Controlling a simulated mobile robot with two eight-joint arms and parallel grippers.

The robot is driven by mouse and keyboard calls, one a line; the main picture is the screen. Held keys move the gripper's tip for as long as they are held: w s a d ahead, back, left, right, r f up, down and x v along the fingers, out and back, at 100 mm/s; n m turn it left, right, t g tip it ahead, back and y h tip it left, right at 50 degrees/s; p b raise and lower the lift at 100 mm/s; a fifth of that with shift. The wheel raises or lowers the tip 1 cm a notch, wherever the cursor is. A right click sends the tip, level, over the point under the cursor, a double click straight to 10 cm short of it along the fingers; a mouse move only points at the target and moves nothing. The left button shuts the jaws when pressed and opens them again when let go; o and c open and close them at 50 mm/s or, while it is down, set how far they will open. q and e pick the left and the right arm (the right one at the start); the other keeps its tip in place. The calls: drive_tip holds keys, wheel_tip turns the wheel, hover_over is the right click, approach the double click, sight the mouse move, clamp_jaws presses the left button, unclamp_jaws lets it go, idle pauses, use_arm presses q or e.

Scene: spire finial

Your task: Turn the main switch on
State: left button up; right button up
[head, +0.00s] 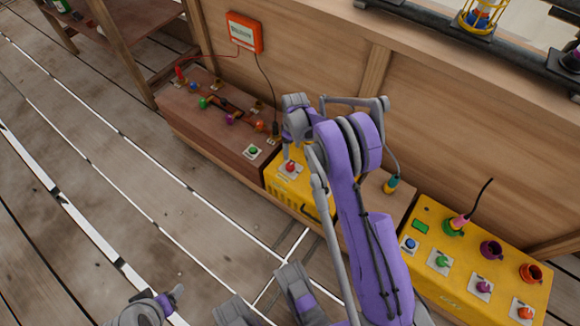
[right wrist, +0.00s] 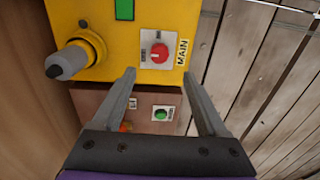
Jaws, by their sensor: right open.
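The main switch is a red knob on a white plate, labelled MAIN, on a yellow box; it shows in the right wrist view (right wrist: 159,53) and the head view (head: 290,168). My right gripper (right wrist: 159,85) is open and empty. In the right wrist view its two fingertips are spread, one towards each side of the knob, with the knob beyond them; no contact shows. In the head view the right gripper (head: 292,148) is just above the knob. Part of what looks like my left gripper (head: 160,304) shows at the bottom edge, far from the switch.
A brown box (head: 185,120) with coloured plugs and a green button (head: 253,151) adjoins the yellow box. Another yellow box (head: 470,270) with several knobs and sockets stands at right. An orange meter (head: 244,33) hangs on the wooden wall behind. The plank floor at left is clear.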

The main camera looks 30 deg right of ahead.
sight(291, 166)
drive_tip(key=f+b, duration=0.2)
drive_tip(key=f, duration=0.9)
drive_tip(key=shift+a+b, duration=0.2)
drive_tip(key=shift+b, duration=0.15)
drive_tip(key=shift+c, duration=0.3)
clamp_jaws()
